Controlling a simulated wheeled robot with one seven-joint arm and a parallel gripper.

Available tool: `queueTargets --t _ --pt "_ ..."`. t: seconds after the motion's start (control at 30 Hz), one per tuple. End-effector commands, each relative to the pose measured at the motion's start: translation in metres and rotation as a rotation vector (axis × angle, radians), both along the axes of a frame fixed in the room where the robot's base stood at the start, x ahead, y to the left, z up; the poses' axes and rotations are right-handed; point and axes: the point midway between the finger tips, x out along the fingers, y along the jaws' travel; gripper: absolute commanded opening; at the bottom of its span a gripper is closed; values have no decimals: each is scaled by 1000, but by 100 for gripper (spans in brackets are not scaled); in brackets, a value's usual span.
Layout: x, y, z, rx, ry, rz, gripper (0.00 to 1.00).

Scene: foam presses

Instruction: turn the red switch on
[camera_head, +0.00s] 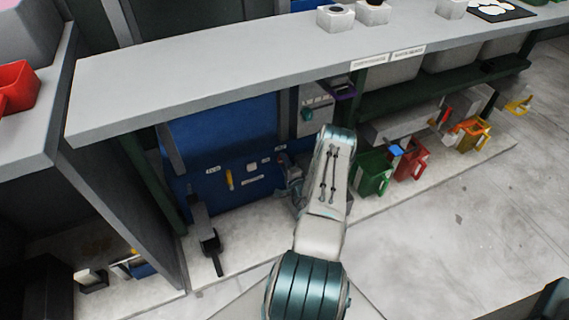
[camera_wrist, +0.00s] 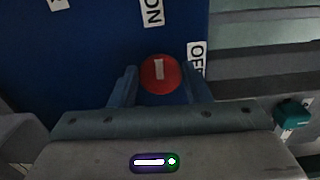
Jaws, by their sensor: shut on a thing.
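The red switch (camera_wrist: 159,73) is a round red knob with a white bar, on a blue panel (camera_wrist: 100,40). In the wrist view its bar stands nearly upright, in line with the ON label (camera_wrist: 152,12) above it. The OFF label (camera_wrist: 196,57) is to its right. My gripper (camera_wrist: 159,80) has one finger on each side of the knob and is shut on it. In the head view my gripper (camera_head: 288,178) is at the right part of the blue cabinet front (camera_head: 215,135), under the counter, and the switch is hidden there by my arm.
A grey counter (camera_head: 200,88) overhangs the cabinet. A yellow handle (camera_head: 229,180) is on the cabinet, and a black pedal (camera_head: 210,240) stands before it. Green (camera_head: 372,178) and red (camera_head: 412,165) containers are right of my arm. The floor at the right is clear.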

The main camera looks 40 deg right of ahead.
Motion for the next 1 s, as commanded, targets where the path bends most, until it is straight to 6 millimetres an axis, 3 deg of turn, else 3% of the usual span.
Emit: queueTargets --t 0.67,0.7,0.73,1.0 --pt "-2 -1 -1 -55 16 -3 21" --pt "-2 -1 -1 -55 16 -3 55" --pt "-2 -1 -1 -54 16 -3 63" --pt "0 1 -1 -53 14 1 63"
